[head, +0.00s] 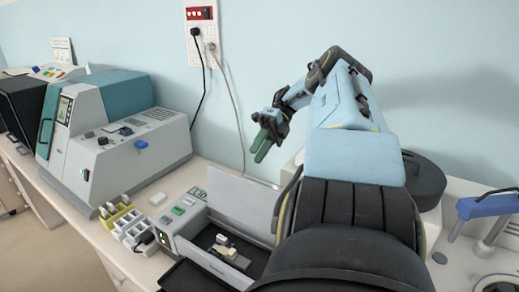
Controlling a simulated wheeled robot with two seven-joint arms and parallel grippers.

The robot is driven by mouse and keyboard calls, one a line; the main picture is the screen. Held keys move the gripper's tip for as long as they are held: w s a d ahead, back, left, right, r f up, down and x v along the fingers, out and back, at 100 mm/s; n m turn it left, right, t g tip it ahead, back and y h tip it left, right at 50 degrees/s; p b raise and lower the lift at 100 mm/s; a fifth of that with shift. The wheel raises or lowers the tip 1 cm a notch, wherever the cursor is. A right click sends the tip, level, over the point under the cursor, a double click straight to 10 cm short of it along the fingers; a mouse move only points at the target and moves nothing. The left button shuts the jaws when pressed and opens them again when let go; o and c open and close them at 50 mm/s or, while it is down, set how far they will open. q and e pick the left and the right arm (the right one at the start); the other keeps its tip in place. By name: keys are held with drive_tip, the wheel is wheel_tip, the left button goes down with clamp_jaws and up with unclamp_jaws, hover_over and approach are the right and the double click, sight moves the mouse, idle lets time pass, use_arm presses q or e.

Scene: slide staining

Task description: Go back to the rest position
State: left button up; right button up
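My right arm reaches up from the bottom right of the head view. My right gripper (262,145) is raised in front of the blue wall, above and behind the open-lidded device (170,240). Its greenish fingers point down and to the left. They lie close together at this angle, so I cannot tell whether they are open or shut. I see nothing hanging from them. My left gripper is not in view.
A large grey and teal machine (130,150) stands at the left of the bench. Yellow and white racks (120,222) sit before it. The device's raised lid (232,200) is below my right gripper. A wall socket (202,35) has cables hanging down. A blue-topped instrument (490,205) is at right.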

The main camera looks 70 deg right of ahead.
idle(0.3)
wheel_tip(320, 180, down, 9)
drive_tip(key=b, duration=0.1)
drive_tip(key=shift+r, duration=0.15)
idle(0.5)
drive_tip(key=shift+w+d+r, duration=0.1)
drive_tip(key=shift+r, duration=0.05)
